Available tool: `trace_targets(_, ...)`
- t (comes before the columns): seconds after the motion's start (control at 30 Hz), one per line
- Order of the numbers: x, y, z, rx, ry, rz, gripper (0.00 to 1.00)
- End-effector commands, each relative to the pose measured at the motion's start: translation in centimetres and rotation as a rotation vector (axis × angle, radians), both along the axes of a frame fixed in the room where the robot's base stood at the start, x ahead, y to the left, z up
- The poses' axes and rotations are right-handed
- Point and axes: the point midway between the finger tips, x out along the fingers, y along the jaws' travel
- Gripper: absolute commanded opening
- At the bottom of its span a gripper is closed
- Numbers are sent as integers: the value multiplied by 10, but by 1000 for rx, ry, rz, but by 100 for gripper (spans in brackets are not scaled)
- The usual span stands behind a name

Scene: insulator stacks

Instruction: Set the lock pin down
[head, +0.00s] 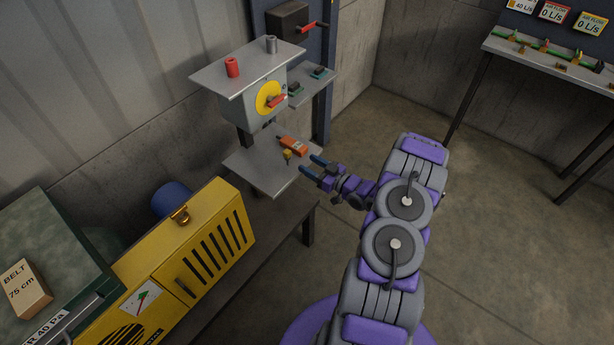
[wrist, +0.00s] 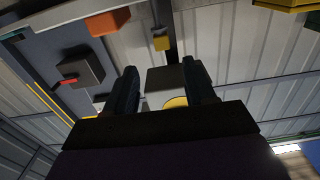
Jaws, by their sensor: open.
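My gripper (head: 311,165) is open, with its two blue fingers apart and nothing between them. It is just right of the lower grey shelf (head: 262,170). A small yellow piece (head: 288,154), perhaps the lock pin, is at this shelf, a short way left of the fingertips and apart from them. An orange-red block (head: 293,145) lies on the shelf just behind it. In the wrist view the fingers (wrist: 160,66) also stand apart, with the yellow piece (wrist: 161,39) and orange block (wrist: 110,22) beyond them. I cannot tell for certain which piece is the lock pin.
Above is a grey box with a yellow dial and red handle (head: 271,97). Its top plate (head: 204,77) bears a red cylinder (head: 232,66) and a grey one (head: 271,44). A side shelf (head: 306,92) is at right. A yellow cabinet (head: 200,250) stands front left.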

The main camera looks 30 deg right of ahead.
Motion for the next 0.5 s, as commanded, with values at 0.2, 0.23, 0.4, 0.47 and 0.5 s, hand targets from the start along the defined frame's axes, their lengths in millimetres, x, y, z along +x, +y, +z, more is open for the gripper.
trace_targets(0.2,10,0,5,-39,38,-7,55)
trace_targets(0.23,14,0,8,-56,52,-9,55)
trace_targets(0.4,41,-1,28,-185,198,-54,55)
trace_targets(0.47,49,-1,38,-234,253,-76,55)
trace_targets(0.5,53,-1,44,-262,291,-92,55)
